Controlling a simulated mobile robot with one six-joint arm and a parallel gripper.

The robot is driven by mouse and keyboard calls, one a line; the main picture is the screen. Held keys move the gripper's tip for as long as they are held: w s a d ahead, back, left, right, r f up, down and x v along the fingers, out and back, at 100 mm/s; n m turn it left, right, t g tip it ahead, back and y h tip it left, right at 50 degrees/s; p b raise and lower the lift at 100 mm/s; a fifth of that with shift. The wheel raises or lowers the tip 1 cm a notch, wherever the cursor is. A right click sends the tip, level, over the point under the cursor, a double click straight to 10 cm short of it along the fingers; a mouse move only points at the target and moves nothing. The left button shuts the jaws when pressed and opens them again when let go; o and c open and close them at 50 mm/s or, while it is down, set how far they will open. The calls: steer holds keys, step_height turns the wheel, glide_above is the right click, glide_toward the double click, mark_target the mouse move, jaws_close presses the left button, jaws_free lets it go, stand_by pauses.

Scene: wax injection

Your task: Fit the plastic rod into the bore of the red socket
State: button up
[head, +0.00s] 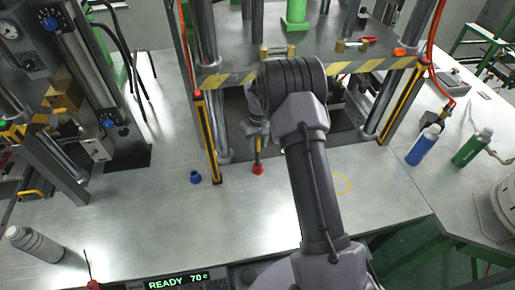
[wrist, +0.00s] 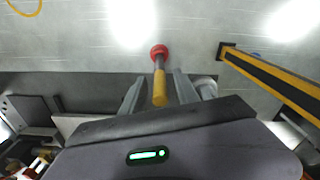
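The red socket (head: 258,170) stands on the metal bench just in front of the press; it also shows in the wrist view (wrist: 158,50). The plastic rod (wrist: 160,88) has a yellow section nearer me and a grey section that runs to the red socket. It looks lined up with the socket and its far end appears to be in the bore; how deep is hidden. The rod also shows upright in the head view (head: 258,152). My gripper (wrist: 158,78) is around the rod, with its fingers apart and a visible gap on each side.
A blue socket (head: 196,177) stands to the left of the red one, by a yellow-and-black post (head: 208,138). A yellow ring mark (head: 342,183) is on the bench at the right. Blue (head: 422,147) and green (head: 472,148) bottles stand further right. The front bench is mostly clear.

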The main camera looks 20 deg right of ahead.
steer(key=s+a+r+m+t, duration=0.1)
steer(key=s+a+r, duration=0.15)
steer(key=r, duration=0.65)
steer(key=s+a+r, duration=0.2)
steer(key=s+r, duration=0.1)
steer(key=r, duration=0.5)
steer(key=s+a+r+m+t, duration=0.1)
steer(key=s+a+r, duration=0.15)
steer(key=r, duration=0.65)
steer(key=s+a+r+m+t+y, duration=0.1)
steer(key=s+a+r, duration=0.25)
steer(key=s, duration=0.35)
steer(key=s+a+r+t, duration=0.1)
steer(key=s+a+r, duration=0.1)
steer(key=s+r, duration=0.35)
steer(key=s+a+f+m+t+y, duration=0.1)
steer(key=s+a+f+m, duration=0.1)
steer(key=s, duration=1)
steer(key=shift+s+a+f+p, duration=0.3)
steer(key=shift+a+f+p, duration=0.1)
steer(key=shift+a+f, duration=0.25)
steer(key=shift+s, duration=0.1)
